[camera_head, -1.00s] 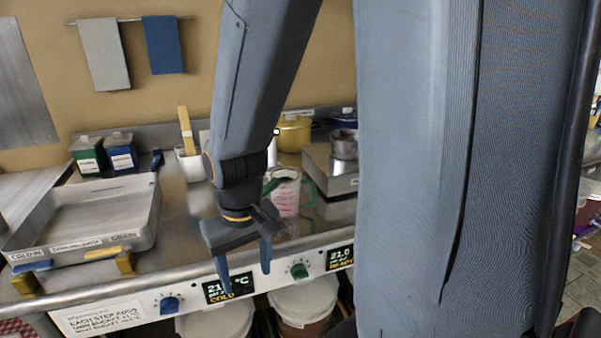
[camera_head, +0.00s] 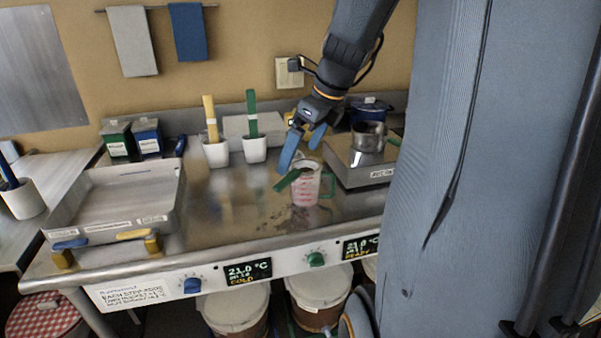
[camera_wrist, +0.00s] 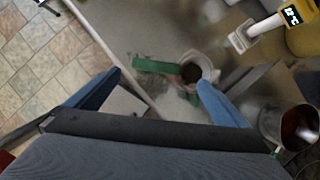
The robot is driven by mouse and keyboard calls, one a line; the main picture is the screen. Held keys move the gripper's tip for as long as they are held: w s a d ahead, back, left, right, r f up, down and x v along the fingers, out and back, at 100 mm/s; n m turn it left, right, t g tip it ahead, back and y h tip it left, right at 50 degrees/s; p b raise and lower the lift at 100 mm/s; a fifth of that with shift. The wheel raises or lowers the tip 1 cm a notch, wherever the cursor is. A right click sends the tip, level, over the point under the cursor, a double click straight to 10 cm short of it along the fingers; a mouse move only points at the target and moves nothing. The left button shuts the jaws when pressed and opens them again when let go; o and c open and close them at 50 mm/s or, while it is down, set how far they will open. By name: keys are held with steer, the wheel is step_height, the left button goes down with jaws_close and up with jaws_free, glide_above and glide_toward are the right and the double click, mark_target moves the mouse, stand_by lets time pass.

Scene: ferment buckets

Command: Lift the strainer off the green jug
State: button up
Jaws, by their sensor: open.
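The clear jug with red markings and a green handle (camera_head: 306,188) stands on the steel counter, and its top shows in the wrist view (camera_wrist: 203,62). The strainer (camera_wrist: 190,72) sits in the jug's mouth, looking dark inside. Its green handle (camera_head: 287,180) sticks out to the left over the rim; in the wrist view this handle (camera_wrist: 155,66) also points left. My gripper (camera_head: 300,152) is open and empty just above and behind the jug. In the wrist view my gripper's (camera_wrist: 160,80) right finger overlaps the jug's lower side and partly hides a green part there.
A metal pot (camera_head: 368,135) stands on a scale (camera_head: 352,170) to the right. White holders with a yellow (camera_head: 210,118) and a green (camera_head: 252,115) tool stand behind. A steel tray (camera_head: 115,205) lies left. The counter between tray and jug is clear.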

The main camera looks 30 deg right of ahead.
mark_target(288, 177)
steer(key=p+x, duration=0.1)
steer(key=x, duration=0.6)
steer(key=shift+a+f, duration=0.25)
steer(key=shift+f, duration=0.05)
steer(key=c, duration=0.9)
steer(key=shift+w+r, duration=0.1)
steer(key=shift+r, duration=0.05)
